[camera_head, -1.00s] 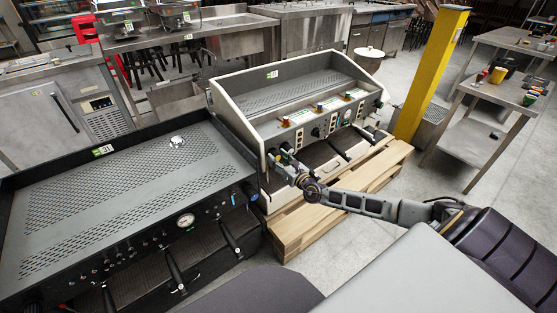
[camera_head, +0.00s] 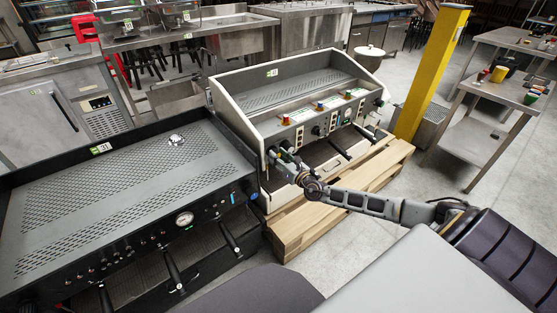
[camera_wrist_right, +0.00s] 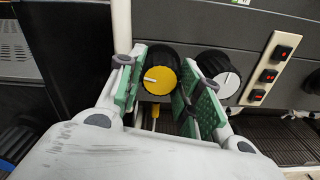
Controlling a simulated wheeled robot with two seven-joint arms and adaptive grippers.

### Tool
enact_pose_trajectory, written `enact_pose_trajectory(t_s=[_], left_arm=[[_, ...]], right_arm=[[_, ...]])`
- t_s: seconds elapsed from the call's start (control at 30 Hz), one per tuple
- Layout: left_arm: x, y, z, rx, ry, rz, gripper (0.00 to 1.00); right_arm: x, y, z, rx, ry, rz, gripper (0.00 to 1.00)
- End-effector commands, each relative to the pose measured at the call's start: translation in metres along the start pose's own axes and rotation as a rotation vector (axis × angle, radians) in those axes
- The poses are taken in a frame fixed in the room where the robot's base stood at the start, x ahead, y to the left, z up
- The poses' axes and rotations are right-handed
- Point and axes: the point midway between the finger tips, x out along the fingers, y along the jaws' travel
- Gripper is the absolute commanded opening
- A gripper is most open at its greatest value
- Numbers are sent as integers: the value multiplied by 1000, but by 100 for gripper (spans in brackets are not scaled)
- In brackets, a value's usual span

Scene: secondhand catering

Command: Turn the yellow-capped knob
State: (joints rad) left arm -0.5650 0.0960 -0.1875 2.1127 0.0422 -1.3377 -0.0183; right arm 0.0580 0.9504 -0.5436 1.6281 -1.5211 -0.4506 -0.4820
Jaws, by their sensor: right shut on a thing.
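The yellow-capped knob (camera_wrist_right: 159,80) is on the front panel of the pale-framed espresso machine (camera_head: 318,127). It has a black body, a yellow cap and a white pointer line pointing left. My right gripper (camera_wrist_right: 160,91) has its green-padded fingers on either side of the knob and is shut on it. In the head view my right gripper (camera_head: 280,157) is at the left end of the machine's front and hides the knob. My left gripper is in neither view.
A white-capped knob (camera_wrist_right: 219,74) sits close to the right finger, with a red-lit switch strip (camera_wrist_right: 269,69) beyond it. A black espresso machine (camera_head: 125,190) stands to the left. A wooden pallet (camera_head: 376,174) is under the pale machine; a yellow post (camera_head: 433,70) stands to its right.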

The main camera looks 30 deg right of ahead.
Motion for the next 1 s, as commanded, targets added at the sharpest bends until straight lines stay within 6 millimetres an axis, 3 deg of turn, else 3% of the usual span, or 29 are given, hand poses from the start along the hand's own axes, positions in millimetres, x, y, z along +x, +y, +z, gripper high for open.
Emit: enact_pose_trajectory(t_s=[0.7,0.87,1.0], left_arm=[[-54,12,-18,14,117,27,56],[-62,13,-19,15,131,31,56],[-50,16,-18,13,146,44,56]], right_arm=[[0,-1,-2,384,-2,-1,11],[0,-1,-1,445,-3,0,11],[0,-1,-1,500,-3,-1,11]])
